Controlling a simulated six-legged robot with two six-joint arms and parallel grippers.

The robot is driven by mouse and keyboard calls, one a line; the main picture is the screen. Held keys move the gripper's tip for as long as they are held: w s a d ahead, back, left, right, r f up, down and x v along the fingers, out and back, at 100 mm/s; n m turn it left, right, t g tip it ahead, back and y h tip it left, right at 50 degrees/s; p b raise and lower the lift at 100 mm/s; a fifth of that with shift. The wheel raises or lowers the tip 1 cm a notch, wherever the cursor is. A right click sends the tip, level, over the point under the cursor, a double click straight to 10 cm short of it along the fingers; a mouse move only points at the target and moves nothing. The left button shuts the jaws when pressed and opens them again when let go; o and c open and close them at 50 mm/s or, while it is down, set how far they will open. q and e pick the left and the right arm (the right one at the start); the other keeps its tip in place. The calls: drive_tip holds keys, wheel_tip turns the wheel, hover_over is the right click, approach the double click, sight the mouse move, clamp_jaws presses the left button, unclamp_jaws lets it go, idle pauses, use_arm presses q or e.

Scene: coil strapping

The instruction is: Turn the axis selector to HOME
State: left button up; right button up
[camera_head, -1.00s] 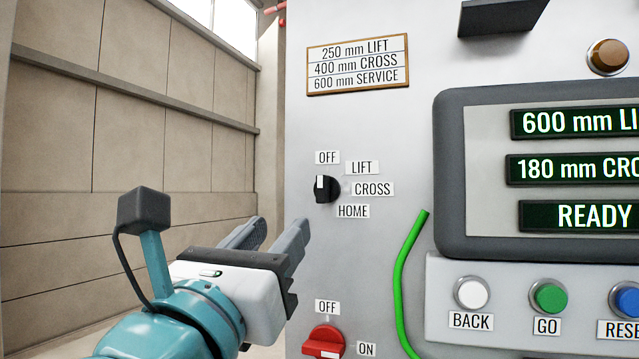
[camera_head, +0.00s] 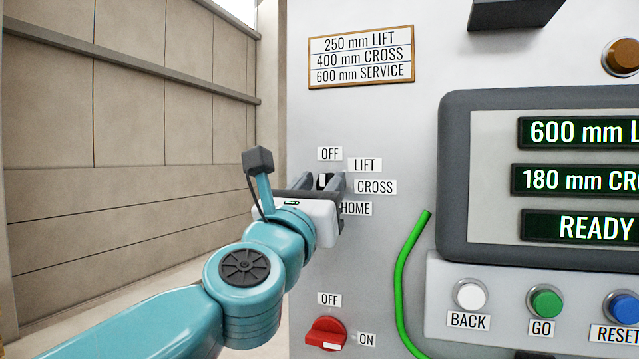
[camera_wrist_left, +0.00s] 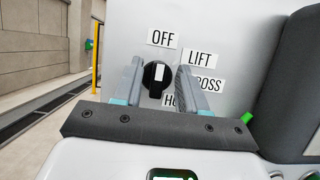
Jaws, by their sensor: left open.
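The axis selector (camera_head: 325,180) is a black knob with a white mark on the grey panel, with labels OFF, LIFT, CROSS and HOME around its upper and right sides. In the left wrist view the knob (camera_wrist_left: 156,78) has its white mark pointing up toward OFF. My left gripper (camera_head: 322,182) is at the selector, open, with one finger on each side of the knob. In the left wrist view the gripper (camera_wrist_left: 158,80) shows gaps between fingers and knob. The HOME label (camera_head: 356,208) is partly covered by the gripper. My right gripper is not in view.
A red OFF/ON switch (camera_head: 326,334) sits below the selector. A green cable (camera_head: 404,285) runs down the panel to the right. A screen (camera_head: 450,180) and the BACK (camera_head: 471,294), GO (camera_head: 545,302) and RESET (camera_head: 624,304) buttons lie further right.

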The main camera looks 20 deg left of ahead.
use_arm(q)
drive_tip(key=shift+w+f, duration=0.1)
drive_tip(key=shift+w, duration=0.05)
drive_tip(key=shift+c, duration=1.3)
drive_tip(key=shift+w, duration=0.1)
clamp_jaws()
